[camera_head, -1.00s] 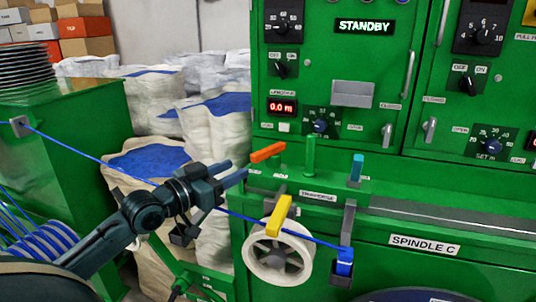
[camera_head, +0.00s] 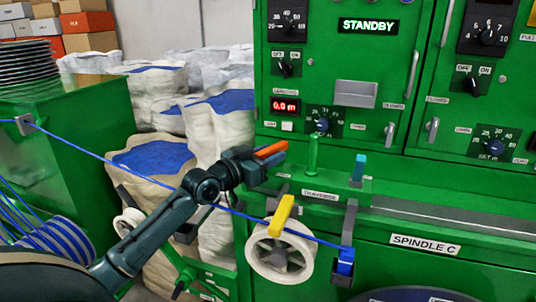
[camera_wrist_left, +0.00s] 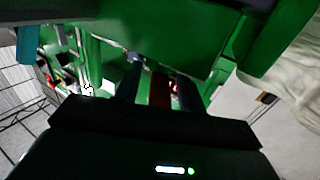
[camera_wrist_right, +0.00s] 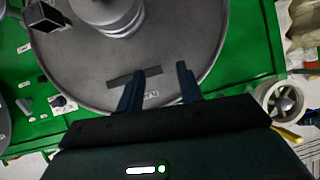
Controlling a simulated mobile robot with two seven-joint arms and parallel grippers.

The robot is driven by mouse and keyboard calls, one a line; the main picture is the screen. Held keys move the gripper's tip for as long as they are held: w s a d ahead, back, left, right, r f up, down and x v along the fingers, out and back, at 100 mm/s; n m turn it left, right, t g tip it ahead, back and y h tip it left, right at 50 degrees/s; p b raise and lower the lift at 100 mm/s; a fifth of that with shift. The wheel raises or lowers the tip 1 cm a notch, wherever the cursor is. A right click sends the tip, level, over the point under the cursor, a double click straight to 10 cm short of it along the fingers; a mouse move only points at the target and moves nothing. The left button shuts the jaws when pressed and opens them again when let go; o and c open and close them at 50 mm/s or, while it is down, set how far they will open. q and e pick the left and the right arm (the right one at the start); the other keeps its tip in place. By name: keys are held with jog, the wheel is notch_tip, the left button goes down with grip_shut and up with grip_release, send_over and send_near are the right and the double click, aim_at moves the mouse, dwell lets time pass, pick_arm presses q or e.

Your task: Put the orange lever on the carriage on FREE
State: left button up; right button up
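The orange lever (camera_head: 271,150) is on the green carriage (camera_head: 335,187), on its left side, and points up to the right in the head view. My left gripper (camera_head: 268,162) is at the lever and covers part of it. In the left wrist view, a dark red strip, likely the lever in shadow (camera_wrist_left: 160,91), lies between the left fingers (camera_wrist_left: 157,92), with a gap beside it. The FREE marking is hidden or too small to read. My right gripper (camera_wrist_right: 159,80) is open and empty in front of a large grey disc (camera_wrist_right: 85,60); it is outside the head view.
A blue cable (camera_head: 85,150) runs from the left, behind my left arm, past a white wheel (camera_head: 280,256) under a yellow lever (camera_head: 282,215). A green post (camera_head: 312,155) and a blue-tipped lever (camera_head: 358,168) stand to the right. White sacks (camera_head: 205,130) stand behind.

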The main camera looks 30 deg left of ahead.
pick_arm(q)
jog(key=shift+c, duration=0.2)
grip_shut()
dwell(0.3)
